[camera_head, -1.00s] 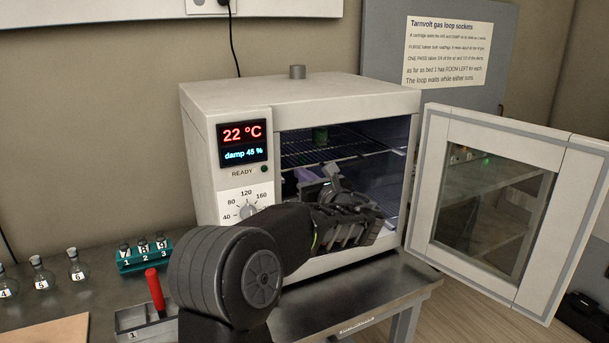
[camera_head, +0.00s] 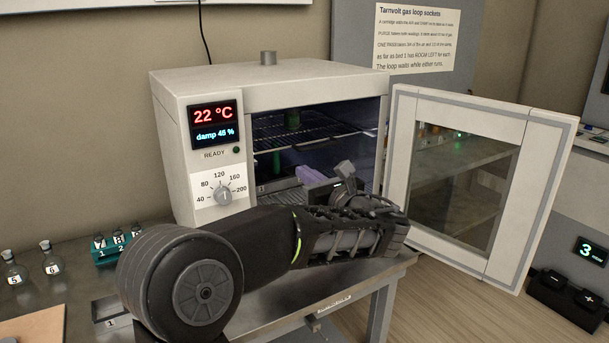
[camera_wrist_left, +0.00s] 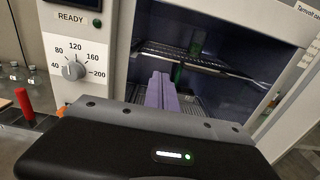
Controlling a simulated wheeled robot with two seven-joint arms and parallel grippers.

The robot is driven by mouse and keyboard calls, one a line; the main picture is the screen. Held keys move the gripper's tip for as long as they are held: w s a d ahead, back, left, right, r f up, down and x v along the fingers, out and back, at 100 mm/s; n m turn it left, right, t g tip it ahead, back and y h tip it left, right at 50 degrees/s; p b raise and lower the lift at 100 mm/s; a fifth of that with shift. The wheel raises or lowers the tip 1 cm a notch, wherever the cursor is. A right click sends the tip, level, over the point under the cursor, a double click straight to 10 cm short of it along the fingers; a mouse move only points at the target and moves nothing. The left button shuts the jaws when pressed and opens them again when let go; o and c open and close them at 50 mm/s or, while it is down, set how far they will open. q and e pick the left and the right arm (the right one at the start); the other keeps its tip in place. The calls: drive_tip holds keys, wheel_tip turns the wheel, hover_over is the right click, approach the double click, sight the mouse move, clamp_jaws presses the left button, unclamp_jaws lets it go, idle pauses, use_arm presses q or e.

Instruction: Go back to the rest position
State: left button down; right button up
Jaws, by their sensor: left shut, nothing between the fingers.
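My left gripper (camera_head: 309,175) is in front of the open oven (camera_head: 270,95), with its lavender fingers pointing at the opening. The fingers lie closed together with nothing between them. They also show in the wrist view (camera_wrist_left: 168,92), set against the oven's dark inside. I cannot tell whether the tips are just inside or just outside the doorway. My left forearm crosses the front of the bench and hides part of it. My right gripper is in neither view.
The oven door (camera_head: 460,180) stands wide open to the right, close to my left wrist. A green item (camera_head: 292,118) is on the upper shelf. Flasks (camera_head: 51,258) and a teal rack (camera_head: 104,250) stand at left. A red handle (camera_wrist_left: 24,104) shows in the wrist view.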

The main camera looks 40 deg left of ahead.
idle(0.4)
use_arm(q)
drive_tip(key=w+d+f+n+t+h, duration=0.1)
drive_tip(key=w+d+f+h, duration=0.25)
drive_tip(key=f, duration=0.35)
drive_tip(key=w+d+f+n+t+h, duration=0.1)
drive_tip(key=w+d+f+h, duration=0.1)
drive_tip(key=d+f+h, duration=0.35)
drive_tip(key=s+d+f+n+g+h, duration=0.25)
drive_tip(key=d+f+n+h, duration=0.35)
drive_tip(key=d+f, duration=1.3)
drive_tip(key=s+d+f+n+h+p, duration=0.1)
drive_tip(key=s+d+f+n+h, duration=0.2)
drive_tip(key=s+d+f+n, duration=0.25)
drive_tip(key=s+d+f+n+h+p, duration=0.1)
drive_tip(key=s+d+f+n+h, duration=0.2)
drive_tip(key=d+f, duration=0.5)
drive_tip(key=s+f+n+g, duration=0.2)
drive_tip(key=s+f, duration=0.3)
drive_tip(key=s, duration=0.4)
drive_tip(key=s+d+f+n+g, duration=0.1)
drive_tip(key=s+f+n, duration=0.3)
drive_tip(key=s, duration=0.5)
wheel_tip(320, 180, down, 2)
drive_tip(key=shift+s+d+f+n+g+p, duration=0.25)
drive_tip(key=shift+n+g+p, duration=0.1)
drive_tip(key=shift+g+p, duration=0.1)
